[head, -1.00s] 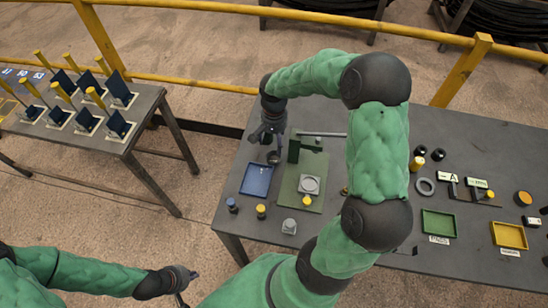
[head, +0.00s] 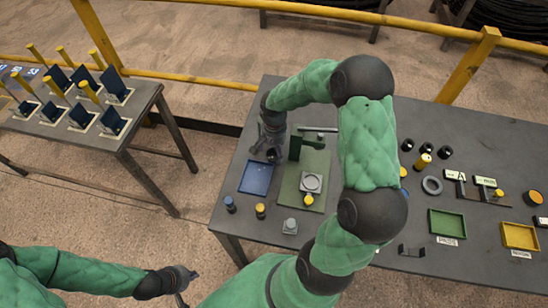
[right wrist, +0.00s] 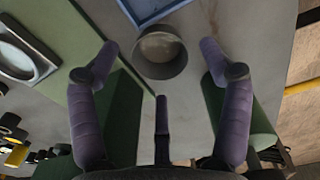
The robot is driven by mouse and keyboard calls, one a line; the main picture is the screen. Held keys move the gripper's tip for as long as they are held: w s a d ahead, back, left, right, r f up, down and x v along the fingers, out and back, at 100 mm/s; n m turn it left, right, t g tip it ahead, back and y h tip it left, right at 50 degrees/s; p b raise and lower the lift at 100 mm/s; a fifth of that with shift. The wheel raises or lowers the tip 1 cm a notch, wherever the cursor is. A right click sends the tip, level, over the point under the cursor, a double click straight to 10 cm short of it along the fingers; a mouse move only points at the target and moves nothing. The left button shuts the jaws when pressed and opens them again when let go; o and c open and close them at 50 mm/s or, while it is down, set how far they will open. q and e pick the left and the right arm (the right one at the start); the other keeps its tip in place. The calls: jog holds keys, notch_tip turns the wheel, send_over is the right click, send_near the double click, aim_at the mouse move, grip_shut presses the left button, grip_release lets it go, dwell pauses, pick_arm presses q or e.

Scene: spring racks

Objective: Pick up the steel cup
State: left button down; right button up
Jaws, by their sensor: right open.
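The steel cup (right wrist: 161,53) is a dark grey round cup standing upright on the table, open top seen from above in the right wrist view. It sits between the spread fingers of my right gripper (right wrist: 160,62), with a gap on both sides. In the head view the cup (head: 271,155) is small and partly covered by my right gripper (head: 270,140), which points down at it. My right gripper is open and empty. My left gripper (head: 186,277) is at the lower left, away from the table; its finger opening is too small to judge.
A blue tray (head: 256,179) lies just in front of the cup. A green fixture board (head: 290,190) with an upright post is close on its right. Small knobbed pieces stand along the front edge. A second table (head: 150,100) with racks is at left.

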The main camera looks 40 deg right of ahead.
aim_at(274, 158)
notch_tip(274, 158, down, 3)
jog(key=shift+f+b, duration=0.1)
jog(key=shift+b, duration=0.25)
jog(key=c, duration=1.3)
jog(key=shift+c, duration=0.2)
jog(key=shift+r, duration=0.4)
notch_tip(274, 158, up, 3)
jog(key=shift+a+r+p, duration=0.1)
jog(key=shift+p, duration=0.7)
jog(key=s+a+r+p, duration=0.3)
jog(key=s+a+r, duration=0.6)
jog(key=a, duration=0.1)
jog(key=shift+a, duration=0.4)
